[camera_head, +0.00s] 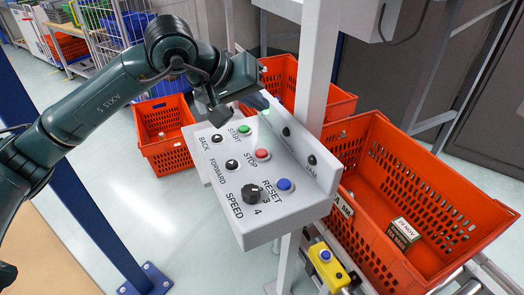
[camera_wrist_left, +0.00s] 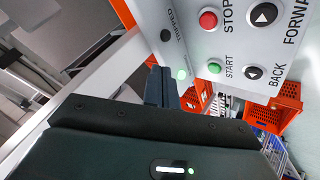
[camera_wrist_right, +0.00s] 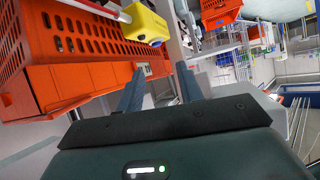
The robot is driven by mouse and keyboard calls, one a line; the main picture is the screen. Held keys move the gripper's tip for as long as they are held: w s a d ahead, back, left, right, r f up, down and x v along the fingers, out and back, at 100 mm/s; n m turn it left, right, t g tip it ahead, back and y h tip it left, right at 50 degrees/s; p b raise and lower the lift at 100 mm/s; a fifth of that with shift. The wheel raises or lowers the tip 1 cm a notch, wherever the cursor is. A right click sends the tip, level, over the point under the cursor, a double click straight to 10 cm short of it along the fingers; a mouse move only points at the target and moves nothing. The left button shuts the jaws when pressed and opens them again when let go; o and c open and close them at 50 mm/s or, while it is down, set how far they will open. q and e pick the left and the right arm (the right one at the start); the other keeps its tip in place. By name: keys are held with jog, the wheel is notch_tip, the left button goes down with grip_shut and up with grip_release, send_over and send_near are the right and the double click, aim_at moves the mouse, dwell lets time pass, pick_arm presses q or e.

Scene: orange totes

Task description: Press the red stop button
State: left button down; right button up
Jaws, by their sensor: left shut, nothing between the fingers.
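The red stop button (camera_head: 262,155) sits on the sloped face of a grey control box (camera_head: 265,222), beside the STOP label. It also shows in the left wrist view (camera_wrist_left: 208,19), above the green start button (camera_wrist_left: 214,67). My left gripper (camera_head: 258,101) is shut and empty. Its tips are near the box's upper edge, beyond the green start button in the head view and apart from the red button. The closed fingers also show in the left wrist view (camera_wrist_left: 160,86). My right gripper (camera_wrist_right: 158,92) is open and empty, and shows only in the right wrist view.
The box also carries black buttons, a blue reset button (camera_head: 284,184) and a speed knob (camera_head: 250,194). A raised panel with indicator lamps borders it. A post (camera_head: 318,60) stands behind. Orange totes (camera_head: 440,205) surround it; a yellow box with a blue button (camera_head: 328,265) is below.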

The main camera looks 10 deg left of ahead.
aim_at(257, 154)
pick_arm(q)
jog(key=shift+f, duration=0.15)
